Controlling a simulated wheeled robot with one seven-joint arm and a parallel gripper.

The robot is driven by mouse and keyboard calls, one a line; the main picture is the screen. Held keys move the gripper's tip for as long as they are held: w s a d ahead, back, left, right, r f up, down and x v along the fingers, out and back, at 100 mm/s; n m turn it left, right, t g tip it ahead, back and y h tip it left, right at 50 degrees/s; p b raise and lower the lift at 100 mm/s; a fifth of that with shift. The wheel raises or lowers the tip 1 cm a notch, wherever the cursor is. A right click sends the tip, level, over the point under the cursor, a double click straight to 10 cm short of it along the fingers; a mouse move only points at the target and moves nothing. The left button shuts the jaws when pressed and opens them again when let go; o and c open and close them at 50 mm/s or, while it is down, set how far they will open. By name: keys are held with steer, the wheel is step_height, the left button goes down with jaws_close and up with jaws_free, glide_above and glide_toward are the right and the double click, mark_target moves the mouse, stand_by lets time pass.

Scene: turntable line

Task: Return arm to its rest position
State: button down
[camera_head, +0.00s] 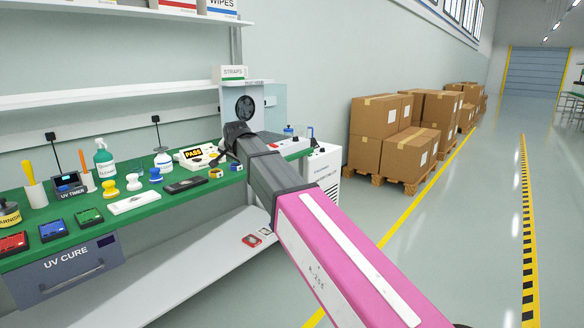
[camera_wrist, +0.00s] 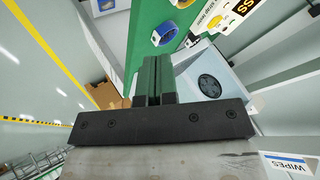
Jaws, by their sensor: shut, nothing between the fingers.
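My arm stretches from the lower right across the head view, pink near me and dark grey further out, toward the green bench. My gripper (camera_wrist: 153,82) shows in the wrist view with its two fingers side by side, shut, with nothing between them. In the head view the fingers are hard to make out at the arm's far end. In the wrist view the fingers stand in front of the bench edge, and a blue ring-like item (camera_wrist: 165,33) lies on the green bench beyond them, apart from them.
The green bench (camera_head: 150,208) holds a spray bottle (camera_head: 104,158), stamps, coloured trays and a PASS sign (camera_head: 193,154). A machine with a fan (camera_head: 245,107) stands behind the arm. Shelves (camera_head: 110,97) hang above. Boxes on pallets (camera_head: 408,152) stand beyond; the floor at right is clear.

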steer(key=s+d+f+n+g+h, duration=0.1)
steer(key=s+d+f+g, duration=0.15)
steer(key=d+f, duration=0.95)
steer(key=s+d+f+n+g+h, duration=0.15)
steer(key=s+d+f, duration=0.25)
steer(key=d+f, duration=0.8)
steer(key=s+d+f+n+g+h, duration=0.1)
steer(key=s+d+f+g, duration=0.3)
steer(key=s+d+f, duration=1.1)
steer(key=s+d, duration=0.3)
steer(key=shift+s+f, duration=0.2)
steer(key=shift+f, duration=0.1)
